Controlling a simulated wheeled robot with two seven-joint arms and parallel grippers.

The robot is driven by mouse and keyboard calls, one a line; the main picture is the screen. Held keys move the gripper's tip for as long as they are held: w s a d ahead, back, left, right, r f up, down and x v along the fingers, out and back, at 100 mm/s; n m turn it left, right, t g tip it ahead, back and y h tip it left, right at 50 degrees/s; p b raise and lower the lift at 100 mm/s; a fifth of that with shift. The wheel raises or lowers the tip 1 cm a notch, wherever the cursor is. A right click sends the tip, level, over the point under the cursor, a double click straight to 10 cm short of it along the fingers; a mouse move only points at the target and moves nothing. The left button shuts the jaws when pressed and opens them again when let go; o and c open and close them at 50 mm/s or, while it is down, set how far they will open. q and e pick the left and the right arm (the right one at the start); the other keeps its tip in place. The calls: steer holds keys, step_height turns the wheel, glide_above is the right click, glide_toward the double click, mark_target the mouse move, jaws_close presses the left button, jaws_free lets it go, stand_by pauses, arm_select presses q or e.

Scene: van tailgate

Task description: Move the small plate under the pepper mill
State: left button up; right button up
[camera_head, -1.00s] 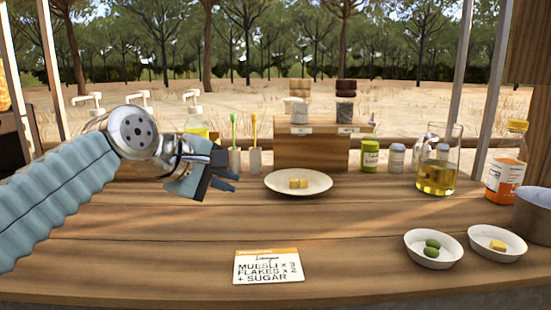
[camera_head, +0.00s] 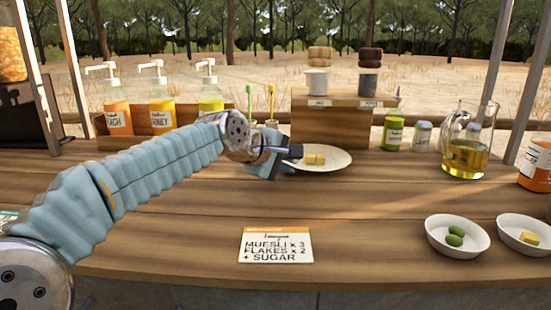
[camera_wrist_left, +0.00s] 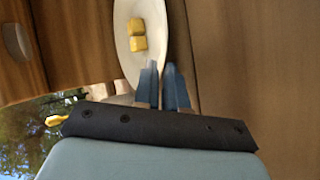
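The small plate (camera_head: 335,162) is cream-coloured, carries yellow cubes, and lies on the counter before the wooden riser. It also shows in the left wrist view (camera_wrist_left: 127,25). The pepper mill (camera_head: 369,75), dark-topped with dark contents, stands on the riser's right part. My left gripper (camera_head: 289,153) is at the plate's left rim. In the left wrist view its fingers (camera_wrist_left: 162,84) are close together with a narrow gap, at the plate's edge; whether they pinch the rim is unclear. My right gripper is out of view.
The riser (camera_head: 335,125) also bears a light-topped salt mill (camera_head: 317,75). Pump bottles (camera_head: 161,110) stand back left; toothbrushes are behind my left gripper. An oil jug (camera_head: 466,155) and small bowls (camera_head: 457,236) are at right. An order card (camera_head: 276,246) lies in front. The middle counter is clear.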

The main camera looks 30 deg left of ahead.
mark_target(337, 179)
arm_select(q)
steer(key=shift+w+f, duration=0.2)
steer(key=shift+w, duration=0.1)
steer(key=shift+c, duration=0.3)
jaws_close()
steer(key=shift+d, duration=0.15)
steer(key=shift+w+d+p, duration=0.5)
steer(key=shift+d, duration=0.4)
steer(key=shift+w+d+p, duration=0.45)
steer(key=shift+w+d, duration=0.05)
steer(key=shift+d, duration=0.35)
steer(key=d, duration=0.1)
steer(key=w+d, duration=0.1)
steer(key=d, duration=0.1)
steer(key=w+d, duration=0.1)
steer(key=shift+w+d+f, duration=0.1)
steer(key=shift+w+d, duration=0.15)
steer(key=shift+d, duration=0.05)
steer(key=shift+w+d, duration=0.35)
steer(key=shift+d, duration=0.3)
